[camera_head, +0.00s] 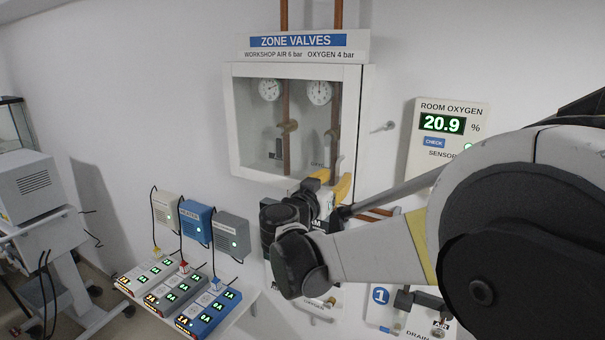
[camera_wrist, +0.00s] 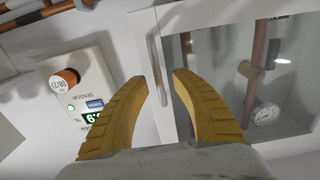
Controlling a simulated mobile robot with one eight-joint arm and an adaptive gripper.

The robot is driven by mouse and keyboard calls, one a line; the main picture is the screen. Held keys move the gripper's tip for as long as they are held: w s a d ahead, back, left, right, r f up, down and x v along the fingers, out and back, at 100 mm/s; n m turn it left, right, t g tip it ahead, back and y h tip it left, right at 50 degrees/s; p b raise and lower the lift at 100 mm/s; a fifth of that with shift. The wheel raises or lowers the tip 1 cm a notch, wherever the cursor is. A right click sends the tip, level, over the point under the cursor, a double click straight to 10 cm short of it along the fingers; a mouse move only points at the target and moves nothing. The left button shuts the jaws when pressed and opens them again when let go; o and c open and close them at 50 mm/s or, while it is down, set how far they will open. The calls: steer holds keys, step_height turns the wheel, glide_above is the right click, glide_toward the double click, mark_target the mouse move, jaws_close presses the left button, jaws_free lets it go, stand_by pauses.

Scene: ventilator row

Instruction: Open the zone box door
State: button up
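The zone box (camera_head: 364,110) hangs on the wall under a "ZONE VALVES" sign. Its glazed white-framed door (camera_head: 240,120) looks shut, with gauges and copper pipes behind the glass. My gripper (camera_head: 333,178) is at the door's lower right corner, its yellow fingers apart. In the wrist view, turned over, the open gripper (camera_wrist: 160,75) has the door's slim metal bar handle (camera_wrist: 156,72) in the gap between its fingertips. The handle appears nearer the left finger there; I cannot tell whether it touches. The door frame (camera_wrist: 174,70) runs beside the handle.
A room oxygen panel (camera_head: 447,122) reading 20.9 is on the wall right of the box. A small metal peg (camera_head: 383,126) sticks out between them. Blue (camera_head: 196,221) and other small wall units are at lower left, above a shelf of displays. A cart (camera_head: 48,225) stands far left.

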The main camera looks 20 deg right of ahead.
steer(key=shift+w+d, duration=0.25)
steer(key=shift+d, duration=0.15)
steer(key=shift+c, duration=0.5)
jaws_close()
steer(key=shift+a, duration=0.1)
